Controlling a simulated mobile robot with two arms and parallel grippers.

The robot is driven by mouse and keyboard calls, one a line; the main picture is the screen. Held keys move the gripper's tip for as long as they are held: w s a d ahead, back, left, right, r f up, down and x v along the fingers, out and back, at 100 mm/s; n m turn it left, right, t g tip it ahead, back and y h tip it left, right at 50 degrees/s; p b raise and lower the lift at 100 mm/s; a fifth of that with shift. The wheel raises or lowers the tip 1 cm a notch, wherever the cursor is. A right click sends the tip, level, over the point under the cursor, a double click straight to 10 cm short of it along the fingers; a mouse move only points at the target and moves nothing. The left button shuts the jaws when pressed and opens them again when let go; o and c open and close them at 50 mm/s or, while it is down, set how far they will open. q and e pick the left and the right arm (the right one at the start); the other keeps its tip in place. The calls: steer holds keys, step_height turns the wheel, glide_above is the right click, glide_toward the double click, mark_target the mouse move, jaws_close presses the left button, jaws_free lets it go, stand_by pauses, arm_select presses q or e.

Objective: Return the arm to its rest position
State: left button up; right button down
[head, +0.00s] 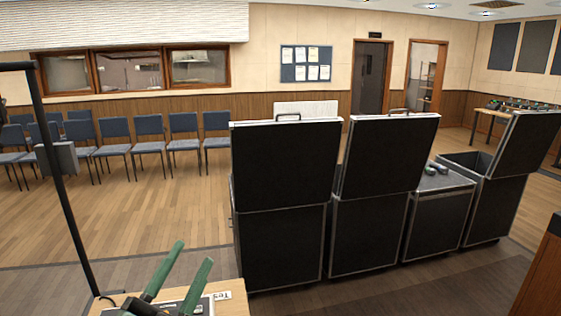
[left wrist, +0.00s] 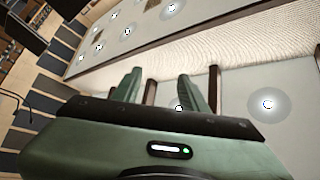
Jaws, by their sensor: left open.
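My left gripper (head: 178,278) shows at the bottom of the head view, its two green fingers pointing up and apart with nothing between them. In the left wrist view the same gripper (left wrist: 163,92) is open and empty. In the head view a wooden table (head: 238,290) lies below and behind the fingers. A dark device (head: 200,308) on it is mostly hidden by the gripper. My right gripper is not in view.
Several tall black cases (head: 285,165) stand just beyond the table, centre to right. A thin black stand (head: 62,180) rises at the left. Blue chairs (head: 149,128) line the back wall. Wooden floor (head: 170,212) is clear between them and the table.

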arm_select(q)
steer(key=s+a+f+n+g+y, duration=0.2)
steer(key=a+f+n+g+y, duration=0.15)
steer(key=f, duration=0.45)
steer(key=s+a+f+n+g+y, duration=0.1)
steer(key=a+f+n+g+y, duration=0.25)
steer(key=f, duration=0.35)
steer(key=s+a+f+n+g+y, duration=0.2)
steer(key=f+n+y, duration=0.15)
steer(key=f, duration=0.45)
steer(key=s+d+f+n+g+h, duration=0.1)
steer(key=s+d+f+g+h, duration=0.1)
steer(key=s+f+g, duration=0.55)
steer(key=s+d+f+g+h, duration=0.15)
steer(key=s+f, duration=0.35)
steer(key=s, duration=0.6)
step_height(320, 180, down, 28)
steer(key=g+b, duration=0.2)
steer(key=b, duration=0.3)
steer(key=s+a+f+b, duration=0.1)
steer(key=s+f+b, duration=0.1)
steer(key=s+f, duration=0.7)
steer(key=s+a+f+g+b, duration=0.1)
steer(key=s+f+b, duration=0.2)
steer(key=s+f, duration=0.5)
step_height(320, 180, down, 8)
steer(key=shift+s+a+r+y, duration=0.15)
steer(key=shift+s+a+y, duration=0.15)
steer(key=shift+s, duration=0.05)
